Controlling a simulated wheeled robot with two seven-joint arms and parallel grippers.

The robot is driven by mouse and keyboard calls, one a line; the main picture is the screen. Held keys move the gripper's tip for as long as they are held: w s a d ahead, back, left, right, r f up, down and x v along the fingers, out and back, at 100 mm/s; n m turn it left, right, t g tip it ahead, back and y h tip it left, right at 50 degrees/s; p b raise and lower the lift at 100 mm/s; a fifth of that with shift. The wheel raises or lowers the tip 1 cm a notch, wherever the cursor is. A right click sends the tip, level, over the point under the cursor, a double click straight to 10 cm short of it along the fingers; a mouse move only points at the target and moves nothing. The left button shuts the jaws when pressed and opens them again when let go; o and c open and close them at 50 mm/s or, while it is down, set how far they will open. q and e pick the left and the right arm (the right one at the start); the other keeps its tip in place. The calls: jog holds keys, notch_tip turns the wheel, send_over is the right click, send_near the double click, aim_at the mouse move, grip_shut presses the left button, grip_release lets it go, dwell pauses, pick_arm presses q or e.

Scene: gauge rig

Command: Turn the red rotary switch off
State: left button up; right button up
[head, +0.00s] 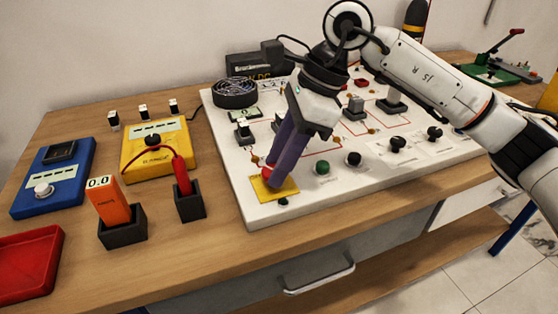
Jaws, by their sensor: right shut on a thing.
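The red rotary switch (266,172) sits on a yellow square plate (287,187) at the near left corner of the white panel. Only a small red part of it shows; the rest is hidden behind my fingers, so its setting cannot be read. My right gripper (276,178) reaches down from above with its purple fingers, tilted, and is shut on the red rotary switch. My left gripper is not in view.
The white panel (238,183) carries black knobs (397,144), a green button (322,168) and other switches. Left of it stand a black holder with a red probe (182,176), an orange tester (108,203), a yellow meter (137,168), a blue box (68,192) and a red tray (28,262).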

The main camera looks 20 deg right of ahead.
jog(key=shift+w+r+n+g, duration=0.15)
jog(key=shift+n+g, duration=0.35)
jog(key=shift+n, duration=0.8)
jog(key=o, duration=1)
jog(key=p+v, duration=0.1)
jog(key=v, duration=0.9)
jog(key=shift+d, duration=0.1)
